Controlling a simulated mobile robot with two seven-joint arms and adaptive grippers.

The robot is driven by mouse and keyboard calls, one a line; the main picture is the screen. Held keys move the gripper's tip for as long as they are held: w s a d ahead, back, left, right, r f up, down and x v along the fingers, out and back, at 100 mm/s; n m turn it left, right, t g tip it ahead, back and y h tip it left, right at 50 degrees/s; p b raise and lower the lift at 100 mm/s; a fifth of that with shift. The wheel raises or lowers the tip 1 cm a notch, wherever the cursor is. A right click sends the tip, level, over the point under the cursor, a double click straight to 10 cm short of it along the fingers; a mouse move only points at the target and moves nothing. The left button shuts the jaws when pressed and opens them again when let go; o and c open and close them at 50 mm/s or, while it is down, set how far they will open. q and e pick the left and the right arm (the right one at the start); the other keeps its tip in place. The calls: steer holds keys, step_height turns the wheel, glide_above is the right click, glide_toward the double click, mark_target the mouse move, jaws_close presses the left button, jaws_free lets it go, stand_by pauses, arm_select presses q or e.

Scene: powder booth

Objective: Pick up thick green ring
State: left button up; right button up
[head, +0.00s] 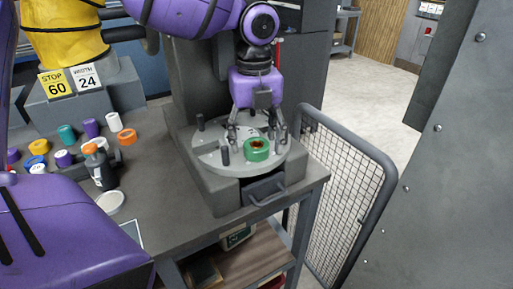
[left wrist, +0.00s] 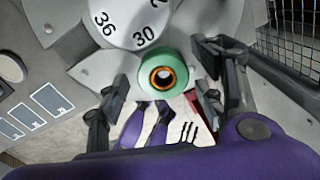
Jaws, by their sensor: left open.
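The thick green ring (head: 257,155) lies flat on the round grey plate (head: 210,158), near its front right. Its hole shows an orange inner band. My left gripper (head: 257,135) is open, pointing down over the plate just behind and above the ring in the head view. In the left wrist view its fingers (left wrist: 166,67) stand on either side of the ring, with gaps. I cannot tell the exact height between them. My right gripper is not in view.
A numbered white dial (left wrist: 125,18) shows beside the ring in the wrist view. A mesh guard (head: 345,185) stands at right.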

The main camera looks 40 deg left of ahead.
arm_select(q)
steer(key=c, duration=1.3)
steer(key=shift+c, duration=0.5)
steer(key=shift+r, duration=0.15)
